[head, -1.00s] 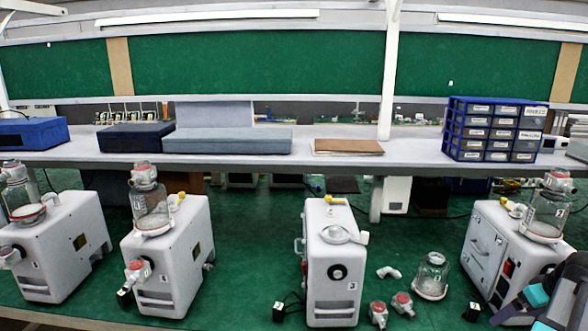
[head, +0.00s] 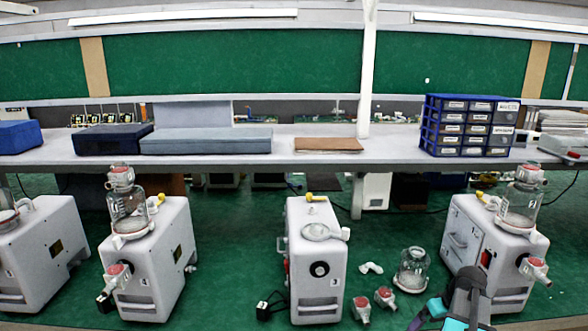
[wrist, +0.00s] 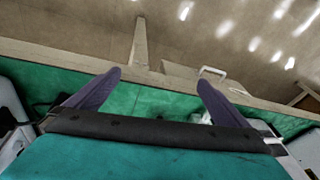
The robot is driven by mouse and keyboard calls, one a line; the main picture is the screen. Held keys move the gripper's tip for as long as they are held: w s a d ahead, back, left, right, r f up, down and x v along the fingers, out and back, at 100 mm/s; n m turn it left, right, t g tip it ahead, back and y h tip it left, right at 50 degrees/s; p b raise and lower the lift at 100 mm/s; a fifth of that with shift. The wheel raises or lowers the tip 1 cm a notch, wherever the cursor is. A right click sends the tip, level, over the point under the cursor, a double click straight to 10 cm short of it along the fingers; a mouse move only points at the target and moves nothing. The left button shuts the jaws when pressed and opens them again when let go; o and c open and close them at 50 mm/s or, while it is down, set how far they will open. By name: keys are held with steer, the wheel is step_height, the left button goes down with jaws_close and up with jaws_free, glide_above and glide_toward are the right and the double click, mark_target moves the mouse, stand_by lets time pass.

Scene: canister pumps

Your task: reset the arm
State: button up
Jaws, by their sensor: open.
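My gripper (wrist: 159,85) shows in the wrist view with its two dark fingers wide apart and nothing between them. Beyond the fingers are a green surface (wrist: 155,102) and a pale beam. In the head view part of my arm shows at the bottom right, in front of the rightmost pump unit (head: 466,224); the fingertips cannot be made out there. The middle pump unit (head: 318,278) has an empty-looking round holder on top. A loose glass jar (head: 411,272) stands on the green surface to its right.
Two red-capped fittings (head: 385,297) and a white elbow piece (head: 371,268) lie between the middle and right units. Another unit with a jar on top (head: 152,270) stands at left. Behind runs a long bench (head: 390,150) with a blue drawer rack (head: 470,126).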

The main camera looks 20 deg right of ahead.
steer(key=a+f+g+y, duration=0.1)
steer(key=a+f+g, duration=0.1)
steer(key=a+f, duration=1.05)
steer(key=a+f+g, duration=0.2)
steer(key=a+f, duration=0.7)
steer(key=a, duration=0.6)
steer(key=s+a+f+n+g+h, duration=0.1)
steer(key=s+a+f+g, duration=0.1)
steer(key=s+a+f, duration=0.4)
steer(key=s+a+f+g+h+b, duration=0.1)
steer(key=s+a+f+g, duration=0.1)
steer(key=s+a+f, duration=0.5)
steer(key=s+a, duration=0.4)
steer(key=s, duration=0.1)
steer(key=shift+s+n, duration=0.15)
steer(key=shift+n, duration=0.25)
steer(key=shift+a, duration=0.1)
